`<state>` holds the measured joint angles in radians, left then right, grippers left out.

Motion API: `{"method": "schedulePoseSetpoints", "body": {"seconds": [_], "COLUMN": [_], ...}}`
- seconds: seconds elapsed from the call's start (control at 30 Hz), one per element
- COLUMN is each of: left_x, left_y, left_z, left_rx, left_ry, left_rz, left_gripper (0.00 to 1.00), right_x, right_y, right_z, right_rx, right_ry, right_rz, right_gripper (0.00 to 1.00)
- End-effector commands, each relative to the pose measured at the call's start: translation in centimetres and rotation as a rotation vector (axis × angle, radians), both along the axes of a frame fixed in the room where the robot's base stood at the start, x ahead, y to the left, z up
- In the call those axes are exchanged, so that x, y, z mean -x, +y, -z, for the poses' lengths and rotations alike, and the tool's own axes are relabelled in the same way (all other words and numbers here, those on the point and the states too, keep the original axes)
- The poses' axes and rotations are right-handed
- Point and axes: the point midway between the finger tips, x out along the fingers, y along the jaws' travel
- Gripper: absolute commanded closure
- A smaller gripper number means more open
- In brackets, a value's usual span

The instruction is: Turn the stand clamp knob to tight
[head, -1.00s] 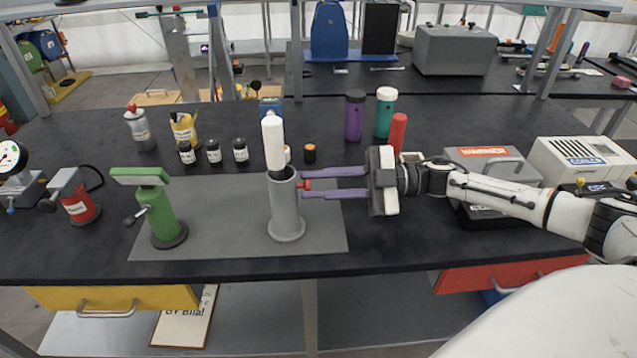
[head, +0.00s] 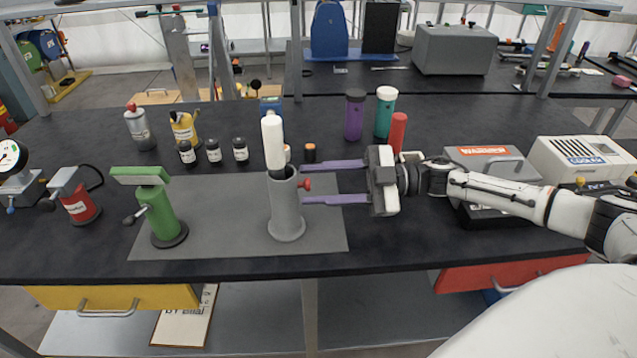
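The stand is a grey upright cylinder (head: 286,212) on a grey mat (head: 225,235), with a white rod (head: 273,143) standing in its top. The red clamp knob (head: 305,185) sticks out of the stand's right side near the top. My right gripper (head: 303,184) comes from the right with its two purple fingers apart. One finger is behind and one in front of the knob, with a visible gap to each. My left gripper is not in view.
A green stand (head: 160,215) with a handle is on the mat's left. Small black jars (head: 214,151), a purple bottle (head: 354,116), a teal bottle (head: 385,113) and a red cylinder (head: 397,132) stand behind. A grey case (head: 490,165) lies at right.

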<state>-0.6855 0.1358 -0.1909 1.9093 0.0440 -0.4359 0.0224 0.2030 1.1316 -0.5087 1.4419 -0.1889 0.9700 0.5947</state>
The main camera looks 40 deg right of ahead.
Motion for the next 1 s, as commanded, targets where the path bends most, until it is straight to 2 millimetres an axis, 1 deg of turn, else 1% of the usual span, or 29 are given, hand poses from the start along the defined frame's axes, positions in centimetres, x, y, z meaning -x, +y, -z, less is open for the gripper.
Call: {"method": "schedulePoseSetpoints", "body": {"seconds": [0.17,0.27,0.37,0.6,0.7,0.83,1.0], "left_x": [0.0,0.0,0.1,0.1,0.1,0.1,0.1], "left_y": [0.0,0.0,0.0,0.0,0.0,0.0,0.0], "left_z": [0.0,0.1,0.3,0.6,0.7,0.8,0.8], "left_rx": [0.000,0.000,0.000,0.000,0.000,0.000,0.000], "left_ry": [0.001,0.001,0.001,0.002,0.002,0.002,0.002], "left_rz": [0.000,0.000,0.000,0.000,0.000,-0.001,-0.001], "left_gripper": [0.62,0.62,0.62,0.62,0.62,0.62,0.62], "right_x": [0.0,0.0,0.0,0.0,0.1,0.0,0.0], "right_y": [0.0,0.0,0.0,0.0,0.0,0.0,0.0], "right_z": [0.0,-0.4,-1.5,-6.2,-7.9,-9.4,-10.1], "right_rx": [-0.001,0.001,0.001,0.004,0.003,0.002,0.000], "right_ry": [0.000,-0.001,-0.003,-0.003,-0.003,-0.002,0.000], "right_rz": [-0.001,0.000,-0.001,-0.001,-0.002,0.001,0.000], "right_gripper": [0.62,0.62,0.62,0.62,0.62,0.62,0.62]}}
